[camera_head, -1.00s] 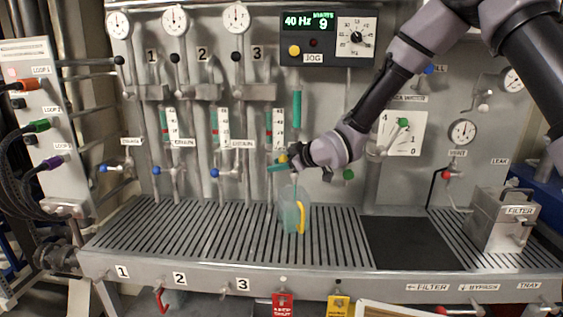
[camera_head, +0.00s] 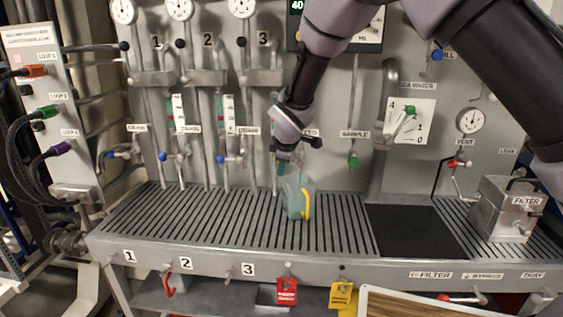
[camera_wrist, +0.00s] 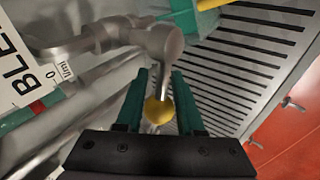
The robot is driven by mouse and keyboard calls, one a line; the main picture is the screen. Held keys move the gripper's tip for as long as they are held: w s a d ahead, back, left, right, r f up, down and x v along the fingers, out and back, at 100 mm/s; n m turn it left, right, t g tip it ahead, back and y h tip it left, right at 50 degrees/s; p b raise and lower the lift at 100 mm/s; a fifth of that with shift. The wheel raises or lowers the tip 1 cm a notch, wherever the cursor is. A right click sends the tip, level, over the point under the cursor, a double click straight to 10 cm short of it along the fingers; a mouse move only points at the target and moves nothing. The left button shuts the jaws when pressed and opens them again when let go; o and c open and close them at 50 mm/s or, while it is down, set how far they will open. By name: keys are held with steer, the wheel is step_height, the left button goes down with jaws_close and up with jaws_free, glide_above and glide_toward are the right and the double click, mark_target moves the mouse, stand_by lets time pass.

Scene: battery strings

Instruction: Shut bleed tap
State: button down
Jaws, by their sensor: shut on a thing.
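The bleed tap (camera_wrist: 158,40) shows in the wrist view as a grey metal body with a short lever. The lever ends in a yellow ball knob (camera_wrist: 158,111). My gripper (camera_wrist: 159,100) has its green fingers on either side of the knob, shut on it. In the head view my gripper (camera_head: 283,163) points down in front of the panel, just above the clear jug (camera_head: 296,197) with a yellow handle. The arm hides the tap and knob there. A label reading "BLE" (camera_wrist: 18,85) is partly in the wrist view.
The jug stands on the slatted drain bench (camera_head: 225,225); its teal side also shows in the wrist view (camera_wrist: 187,15). A green sample tap (camera_head: 353,161) is to the right. Blue-handled taps (camera_head: 221,159) and gauge tubes are to the left. A filter box (camera_head: 506,209) stands far right.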

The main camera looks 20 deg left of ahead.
steer(key=shift+d+f+n+h, duration=0.15)
steer(key=shift+f+n+h, duration=0.25)
steer(key=shift+h, duration=0.4)
steer(key=shift+d+f, duration=0.1)
steer(key=c, duration=0.9)
jaws_free()
steer(key=shift+w, duration=0.1)
steer(key=v, duration=1)
steer(key=shift+s+r, duration=0.2)
steer(key=shift+s, duration=0.2)
